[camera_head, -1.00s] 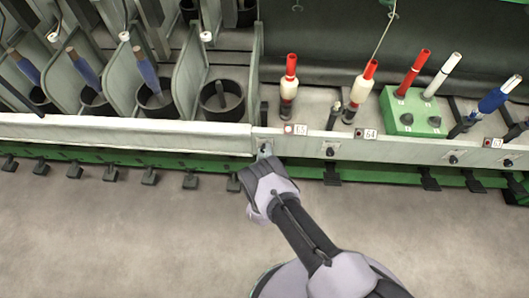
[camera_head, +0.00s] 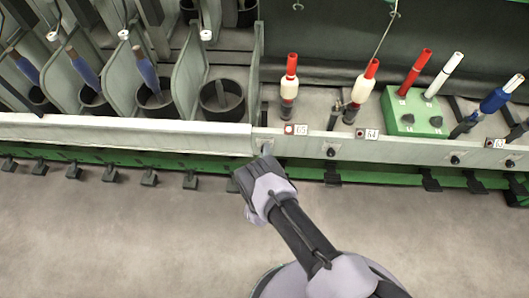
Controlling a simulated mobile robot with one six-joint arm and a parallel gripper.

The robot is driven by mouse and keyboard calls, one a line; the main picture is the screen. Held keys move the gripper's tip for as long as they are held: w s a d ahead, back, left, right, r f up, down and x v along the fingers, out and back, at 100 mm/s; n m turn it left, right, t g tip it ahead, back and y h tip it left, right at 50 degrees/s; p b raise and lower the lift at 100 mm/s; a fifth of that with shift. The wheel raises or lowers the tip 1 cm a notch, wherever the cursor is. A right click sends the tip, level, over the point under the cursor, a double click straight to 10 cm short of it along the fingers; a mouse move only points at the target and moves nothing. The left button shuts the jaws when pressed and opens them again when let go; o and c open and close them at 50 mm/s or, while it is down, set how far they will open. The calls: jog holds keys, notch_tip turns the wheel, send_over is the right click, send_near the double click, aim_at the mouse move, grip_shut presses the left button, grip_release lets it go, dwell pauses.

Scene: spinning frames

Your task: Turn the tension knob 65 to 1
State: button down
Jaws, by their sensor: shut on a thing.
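The panel label 65 (camera_head: 301,130) is on the pale front rail, left of the label 64 (camera_head: 372,133). The tension knob 65 (camera_head: 265,147) is a small dark knob on the rail, to the lower left of its label. My gripper (camera_head: 262,158) is at this knob and shut on it. The wrist comes up from below and hides most of the fingers. The knob's pointer and setting are too small to read.
Another dark knob (camera_head: 331,152) sits on the rail to the right. Spindles with red and white tubes (camera_head: 290,80) and a green box (camera_head: 413,112) stand behind the rail. Dark cans (camera_head: 222,98) stand at left. Open floor (camera_head: 110,240) lies in front.

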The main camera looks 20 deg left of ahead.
jog(key=shift+f, duration=0.1)
jog(key=c, duration=1.1)
grip_release()
jog(key=shift+o, duration=0.2)
jog(key=p+v, duration=0.6)
jog(key=v, duration=1.1)
jog(key=shift+s+p, duration=0.3)
jog(key=shift+p, duration=0.1)
